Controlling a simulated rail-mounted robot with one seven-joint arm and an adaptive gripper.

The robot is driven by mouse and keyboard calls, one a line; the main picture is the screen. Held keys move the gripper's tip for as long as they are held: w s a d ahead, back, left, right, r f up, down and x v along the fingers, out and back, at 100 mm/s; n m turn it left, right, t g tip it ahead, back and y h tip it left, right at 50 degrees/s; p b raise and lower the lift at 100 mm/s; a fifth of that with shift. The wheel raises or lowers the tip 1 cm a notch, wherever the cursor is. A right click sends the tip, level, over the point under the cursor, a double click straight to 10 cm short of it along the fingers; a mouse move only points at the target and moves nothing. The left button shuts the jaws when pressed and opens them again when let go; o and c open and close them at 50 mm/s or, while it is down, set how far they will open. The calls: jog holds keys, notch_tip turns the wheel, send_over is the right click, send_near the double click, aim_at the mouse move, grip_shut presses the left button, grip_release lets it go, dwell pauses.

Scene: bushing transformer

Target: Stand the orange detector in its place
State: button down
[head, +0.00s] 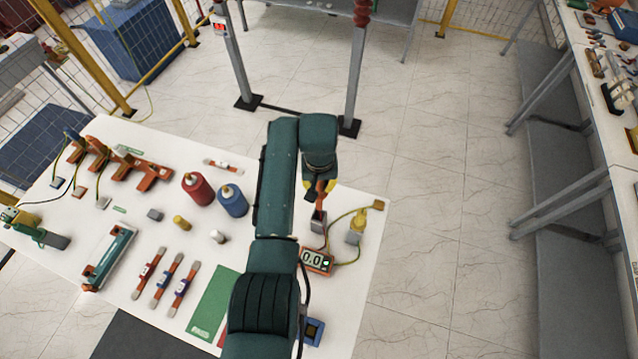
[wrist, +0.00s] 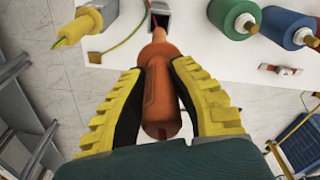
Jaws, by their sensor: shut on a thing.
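The orange detector (wrist: 160,92) is gripped between the yellow-and-black fingers of my gripper (wrist: 157,70) in the wrist view. Its thick rounded end faces the camera and its narrow end points away. A grey square holder with a dark opening (wrist: 160,14) lies at that narrow end; I cannot tell whether the tip is inside it. In the head view my gripper (head: 318,190) is over the right part of the table, with the detector (head: 320,200) below it, just above or at the grey holder (head: 318,224). My arm hides part of the table.
A yellow-topped grey post with cables (head: 356,228) stands right of the holder, with a meter reading 0.0 (head: 317,260) in front. Red (head: 197,189) and blue (head: 232,201) cylinders stand left of my arm. The white table's (head: 378,190) right edge is near.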

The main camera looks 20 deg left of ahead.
aim_at(319, 209)
jog(key=shift+a+r, duration=0.15)
jog(key=shift+r, duration=0.1)
jog(key=shift+f+b, duration=0.9)
jog(key=shift+f, duration=0.8)
jog(key=shift+f+b, duration=5.35)
jog(key=shift+f, duration=0.9)
jog(key=shift+f+b, duration=0.55)
jog(key=shift+f, duration=0.05)
jog(key=c, duration=1)
grip_release()
jog(key=shift+o, duration=0.2)
